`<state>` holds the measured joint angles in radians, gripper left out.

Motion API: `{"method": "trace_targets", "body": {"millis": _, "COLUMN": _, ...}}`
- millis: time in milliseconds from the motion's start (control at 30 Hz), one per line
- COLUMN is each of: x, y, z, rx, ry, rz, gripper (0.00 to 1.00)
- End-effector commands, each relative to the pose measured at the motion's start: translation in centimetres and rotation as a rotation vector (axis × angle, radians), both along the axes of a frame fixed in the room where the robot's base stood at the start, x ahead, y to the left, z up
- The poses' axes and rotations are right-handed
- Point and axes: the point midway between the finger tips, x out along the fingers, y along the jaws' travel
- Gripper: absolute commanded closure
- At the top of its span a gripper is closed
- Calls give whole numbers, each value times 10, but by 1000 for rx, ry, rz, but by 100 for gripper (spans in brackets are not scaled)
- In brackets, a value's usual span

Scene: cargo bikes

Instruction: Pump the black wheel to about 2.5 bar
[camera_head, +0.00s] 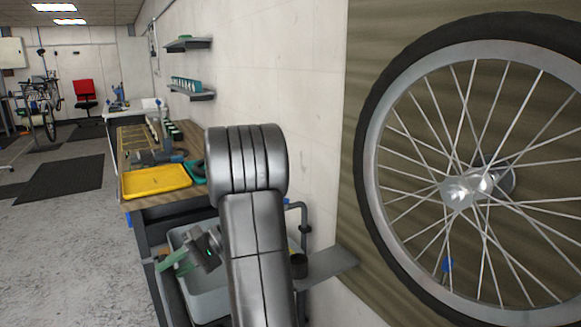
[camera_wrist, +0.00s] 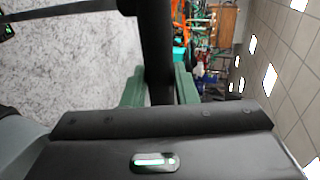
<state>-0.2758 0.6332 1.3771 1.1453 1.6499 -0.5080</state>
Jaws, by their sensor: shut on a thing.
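A large wheel with a black tyre (camera_head: 367,150), silver rim and spokes fills the right of the head view, in front of a brown panel. A small blue piece (camera_head: 447,264) shows among its lower spokes. My gripper (camera_head: 173,261) is low beside the bench, well left of the wheel. In the wrist view, its green fingers (camera_wrist: 158,88) are shut on a thick black bar (camera_wrist: 154,45). A thinner black rod (camera_wrist: 60,13) meets the bar at its far end, like a pump's handle and shaft. A dark piece with green marks (camera_wrist: 8,31) shows at the left edge. No pressure reading is legible.
A workbench with a yellow tray (camera_head: 157,180) and tools stands left of my arm. A grey bin (camera_head: 205,300) is below, partly hidden by my arm. Shelves (camera_head: 190,93) hang on the wall. The floor (camera_head: 70,235) at left is open, with dark mats (camera_head: 62,177).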

Motion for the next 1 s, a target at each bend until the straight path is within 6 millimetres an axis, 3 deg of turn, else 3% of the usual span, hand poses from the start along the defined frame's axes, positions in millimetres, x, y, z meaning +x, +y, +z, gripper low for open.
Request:
{"method": "trace_targets", "body": {"millis": 33, "x": 0, "y": 0, "z": -16, "rx": -4, "ry": 1, "rz": 0, "gripper": 100}}
{"method": "trace_targets", "body": {"millis": 100, "x": 0, "y": -1, "z": -27, "rx": -5, "ry": 1, "rz": 1, "gripper": 100}}
{"method": "trace_targets", "body": {"millis": 1000, "x": -1, "y": -1, "z": -156, "rx": -10, "ry": 3, "rz": 2, "gripper": 100}}
